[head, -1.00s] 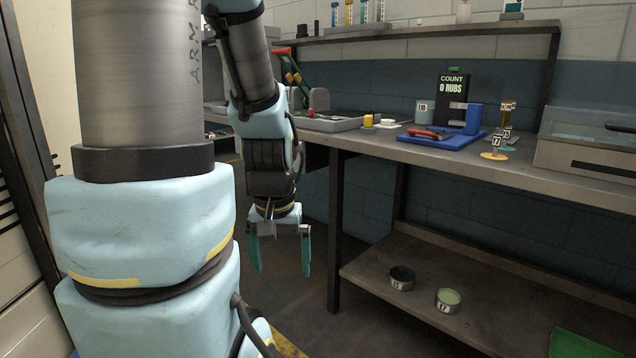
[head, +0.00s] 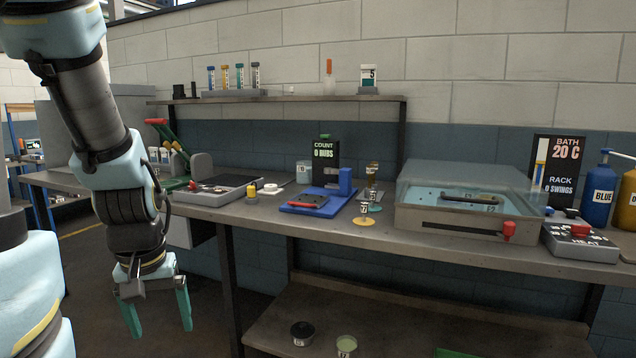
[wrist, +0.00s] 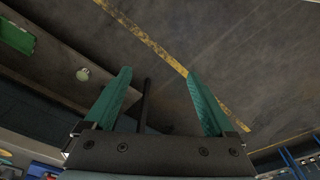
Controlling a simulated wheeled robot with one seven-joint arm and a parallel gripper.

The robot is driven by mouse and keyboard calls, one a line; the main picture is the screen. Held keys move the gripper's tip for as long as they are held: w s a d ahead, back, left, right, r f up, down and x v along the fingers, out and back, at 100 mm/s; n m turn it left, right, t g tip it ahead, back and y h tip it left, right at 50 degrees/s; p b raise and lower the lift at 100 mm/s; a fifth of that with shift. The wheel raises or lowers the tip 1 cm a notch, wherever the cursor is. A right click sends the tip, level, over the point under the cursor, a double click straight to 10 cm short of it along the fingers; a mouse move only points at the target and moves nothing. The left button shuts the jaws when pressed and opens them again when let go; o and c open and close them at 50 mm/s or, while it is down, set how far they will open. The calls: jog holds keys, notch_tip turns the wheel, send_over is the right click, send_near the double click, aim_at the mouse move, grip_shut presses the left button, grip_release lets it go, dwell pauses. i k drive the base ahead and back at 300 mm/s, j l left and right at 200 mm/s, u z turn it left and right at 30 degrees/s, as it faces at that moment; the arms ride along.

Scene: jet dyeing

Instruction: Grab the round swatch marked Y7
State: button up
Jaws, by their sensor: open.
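A flat round yellow swatch (head: 364,222) lies on the workbench in the head view, just right of the blue stand. A small tag stands on it; it seems to read Y7, but is too small to be sure. A green round swatch (head: 375,208) with a similar tag lies just behind it. My gripper (head: 158,328) is open and empty, hanging fingers down in front of the bench, well left of and below the yellow swatch. In the wrist view my gripper (wrist: 158,85) shows both green fingers apart over the floor; no swatch can be made out there.
A blue rub stand (head: 318,200) is left of the swatches; a clear-lidded bath (head: 450,227) is close on their right. The bench edge and leg (head: 231,290) lie between my gripper and the swatches. A lower shelf holds a dark pot (head: 302,333) and a pale green pot (head: 346,345).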

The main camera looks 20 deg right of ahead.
aim_at(363, 221)
jog(key=i+l+u, duration=0.1)
jog(key=i, duration=0.3)
jog(key=i+l+u, duration=0.1)
jog(key=i, duration=0.35)
jog(key=i+l+u, duration=0.1)
jog(key=i, duration=0.3)
jog(key=l, duration=0.1)
